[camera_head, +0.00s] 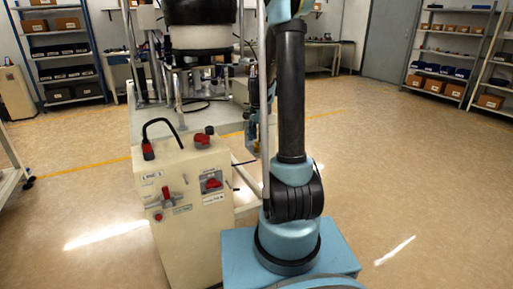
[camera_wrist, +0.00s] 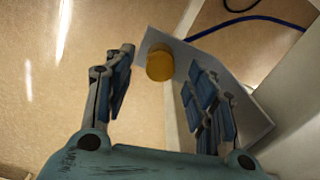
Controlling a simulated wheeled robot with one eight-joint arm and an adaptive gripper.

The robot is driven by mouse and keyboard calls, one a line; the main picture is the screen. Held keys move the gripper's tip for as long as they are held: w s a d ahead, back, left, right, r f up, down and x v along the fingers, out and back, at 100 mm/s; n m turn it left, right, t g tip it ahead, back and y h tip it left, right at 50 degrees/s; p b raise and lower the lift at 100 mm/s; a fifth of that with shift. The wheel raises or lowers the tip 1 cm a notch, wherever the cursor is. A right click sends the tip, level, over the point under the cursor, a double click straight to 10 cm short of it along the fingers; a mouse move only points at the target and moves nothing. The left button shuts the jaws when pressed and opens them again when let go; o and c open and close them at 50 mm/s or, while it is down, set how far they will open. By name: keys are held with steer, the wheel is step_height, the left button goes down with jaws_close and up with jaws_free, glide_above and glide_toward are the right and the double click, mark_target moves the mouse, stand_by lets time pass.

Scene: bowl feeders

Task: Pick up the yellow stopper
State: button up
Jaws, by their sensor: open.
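The yellow stopper (camera_wrist: 160,63) is a short round yellow piece in the wrist view, on or over a pale grey flat surface (camera_wrist: 246,112). It lies beyond my fingertips and, in the picture, between the two fingers. My gripper (camera_wrist: 158,82) is open, its fingers wide apart with nothing between the pads. I cannot tell the exact distance from the fingertips to the stopper. In the head view the stopper cannot be made out, and my arm covers part of the machine.
A cream control cabinet (camera_head: 180,235) with red knobs stands left of my arm, by the feeder machine (camera_head: 200,40). A blue cable (camera_wrist: 255,18) runs near the stopper. Shelves (camera_head: 57,50) line the back left, with more shelving (camera_head: 447,55) at the right. The floor (camera_head: 420,170) at right is clear.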

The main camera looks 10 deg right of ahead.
steer(key=shift+f, duration=0.95)
steer(key=c, duration=1)
